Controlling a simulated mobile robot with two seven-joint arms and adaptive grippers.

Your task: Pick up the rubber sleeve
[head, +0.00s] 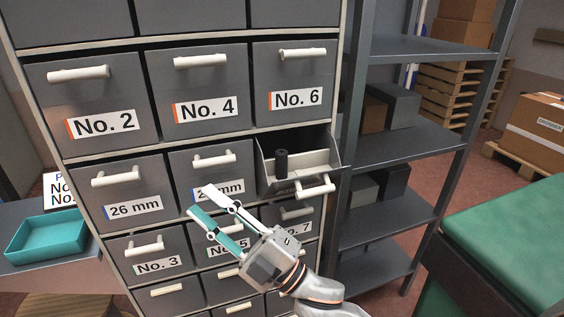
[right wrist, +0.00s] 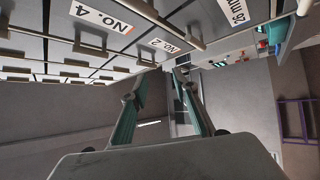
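The rubber sleeve appears to be the small black upright cylinder (head: 281,163) in the head view. It stands inside the pulled-out drawer (head: 325,159) at the right of the cabinet, in the row below No. 6. My right gripper (head: 200,201) is open and empty, in front of the 26 mm and neighbouring drawers. It is left of and below the open drawer, apart from the cylinder. In the right wrist view my right gripper (right wrist: 159,76) shows its two teal fingers spread with nothing between them. The cylinder does not show there. My left gripper is in neither view.
The grey drawer cabinet (head: 156,147) has several shut drawers with white bar handles. A grey metal shelf rack (head: 405,142) with boxes stands right of it. A teal tray (head: 47,236) lies at the left. A green-topped surface (head: 510,235) is at the right.

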